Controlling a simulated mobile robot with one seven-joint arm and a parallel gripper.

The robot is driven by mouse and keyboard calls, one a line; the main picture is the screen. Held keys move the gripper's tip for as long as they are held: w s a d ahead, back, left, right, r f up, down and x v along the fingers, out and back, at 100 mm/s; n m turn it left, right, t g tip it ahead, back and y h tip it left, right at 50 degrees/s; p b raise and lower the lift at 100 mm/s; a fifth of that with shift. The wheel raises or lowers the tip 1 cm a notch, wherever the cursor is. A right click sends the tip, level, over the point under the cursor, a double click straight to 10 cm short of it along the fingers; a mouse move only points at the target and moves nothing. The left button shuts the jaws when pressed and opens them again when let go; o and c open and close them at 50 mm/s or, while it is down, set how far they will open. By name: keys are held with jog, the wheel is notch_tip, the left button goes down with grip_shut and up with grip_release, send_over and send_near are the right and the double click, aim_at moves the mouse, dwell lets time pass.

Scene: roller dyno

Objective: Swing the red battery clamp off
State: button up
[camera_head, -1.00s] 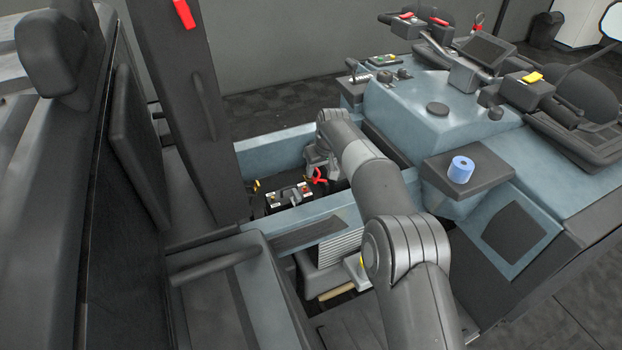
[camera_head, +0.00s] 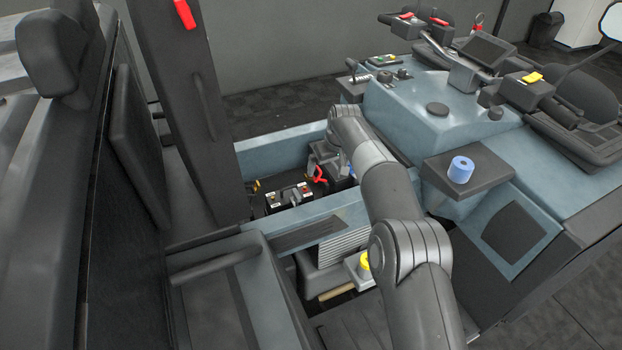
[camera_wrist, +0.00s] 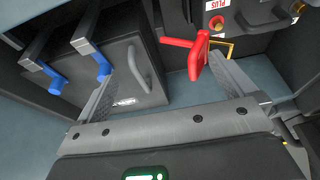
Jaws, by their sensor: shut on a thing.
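The red battery clamp (camera_head: 319,175) shows beside my gripper in the head view, right of the black battery (camera_head: 287,208). In the wrist view the red clamp (camera_wrist: 197,58) lies at the inner side of my right fingertip, with a red arm reaching left from it. My gripper (camera_wrist: 165,65) is shut on the clamp, though its fingers look well apart and the contact is hard to see. The battery's corner with a PLUS label (camera_wrist: 216,4) and a brass post (camera_wrist: 217,22) is at the top right, apart from the clamp.
A dark box (camera_wrist: 125,98) with a grey handle and two blue-tipped levers (camera_wrist: 56,80) stand at the left in the wrist view. The blue-grey bay wall (camera_head: 325,217) is close in front of the battery. A blue roll (camera_head: 460,170) rests on a dark shelf at the right.

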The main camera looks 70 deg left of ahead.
jog(key=shift+o, duration=0.5)
jog(key=shift+w+d+f, duration=0.25)
jog(key=shift+w+f, duration=0.15)
jog(key=shift+w, duration=0.25)
jog(key=shift+r, duration=0.1)
jog(key=shift+c, duration=0.3)
jog(key=shift+r, duration=0.6)
jog(key=shift+a+r, duration=0.1)
jog(key=shift+r, duration=0.25)
jog(key=c, duration=0.5)
jog(key=shift+s+a+r, duration=0.1)
jog(key=shift+s+r, duration=0.1)
jog(key=shift+r, duration=0.6)
jog(key=c, duration=0.3)
jog(key=shift+s+r, duration=0.15)
jog(key=shift+r, duration=1.75)
